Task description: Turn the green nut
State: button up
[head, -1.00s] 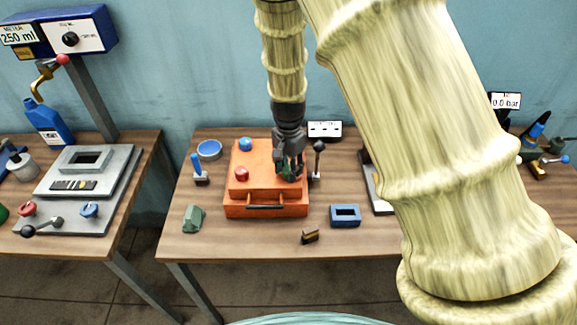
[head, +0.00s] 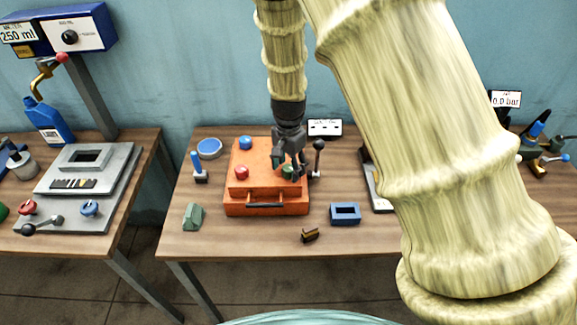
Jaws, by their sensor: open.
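The green nut (head: 288,171) is on the right part of the orange box (head: 265,208) on the middle table. It is partly hidden by my gripper (head: 291,168). My gripper points down, with its open fingers at or just above the nut. I cannot tell whether the fingers touch it. A red nut (head: 242,172) and a blue nut (head: 246,143) stand on the left part of the same box.
A black-knobbed lever (head: 318,158) stands close to the right of my gripper. A blue frame block (head: 345,213), a small dark block (head: 310,234), a green block (head: 193,216) and a blue-handled tool (head: 198,168) lie around the box. The table's front is mostly clear.

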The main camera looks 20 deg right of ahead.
aim_at(288, 167)
notch_tip(288, 167, up, 12)
dwell(0.6)
jog(key=shift+f, duration=0.1)
